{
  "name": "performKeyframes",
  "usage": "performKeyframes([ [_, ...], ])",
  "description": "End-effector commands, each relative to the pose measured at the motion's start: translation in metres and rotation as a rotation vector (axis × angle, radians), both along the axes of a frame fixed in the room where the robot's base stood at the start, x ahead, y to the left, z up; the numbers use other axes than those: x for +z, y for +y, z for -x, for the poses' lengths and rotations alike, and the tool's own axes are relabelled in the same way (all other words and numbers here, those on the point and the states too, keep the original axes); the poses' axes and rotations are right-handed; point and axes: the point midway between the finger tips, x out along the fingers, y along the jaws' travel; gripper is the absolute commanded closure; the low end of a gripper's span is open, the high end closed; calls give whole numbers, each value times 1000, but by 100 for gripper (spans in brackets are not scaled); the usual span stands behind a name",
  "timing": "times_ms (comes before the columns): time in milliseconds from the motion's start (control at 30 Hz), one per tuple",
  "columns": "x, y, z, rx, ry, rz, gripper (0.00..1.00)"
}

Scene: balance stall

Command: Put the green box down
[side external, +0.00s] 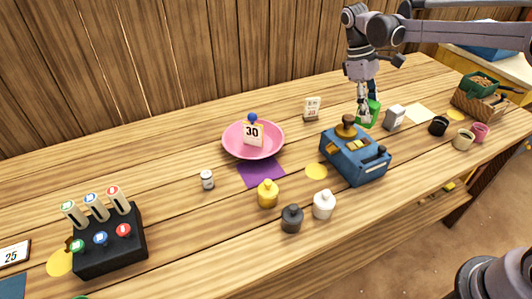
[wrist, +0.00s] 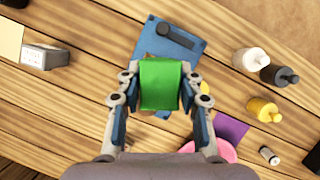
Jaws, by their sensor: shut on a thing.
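The green box (side external: 372,113) is between the fingers of my gripper (side external: 366,108), behind the blue case (side external: 345,165) in the side view. In the wrist view, my gripper (wrist: 160,78) is shut on the green box (wrist: 160,86), with one finger on each side. The box covers part of the blue case (wrist: 184,38) there. The underside of the box is hidden in the wrist view, and I cannot tell its exact height over the table (side external: 190,230).
A grey box (side external: 394,118) stands just right of the green box. Bottles (side external: 292,219) stand in front. Cups (side external: 463,139) and a crate (side external: 492,103) are at the right.

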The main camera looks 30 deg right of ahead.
Motion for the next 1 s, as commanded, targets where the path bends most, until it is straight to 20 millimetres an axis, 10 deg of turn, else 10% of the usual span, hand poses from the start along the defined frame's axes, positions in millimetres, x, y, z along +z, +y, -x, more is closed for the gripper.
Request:
performKeyframes([
  [1000,2,270,1,-1254,1,0,96],
])
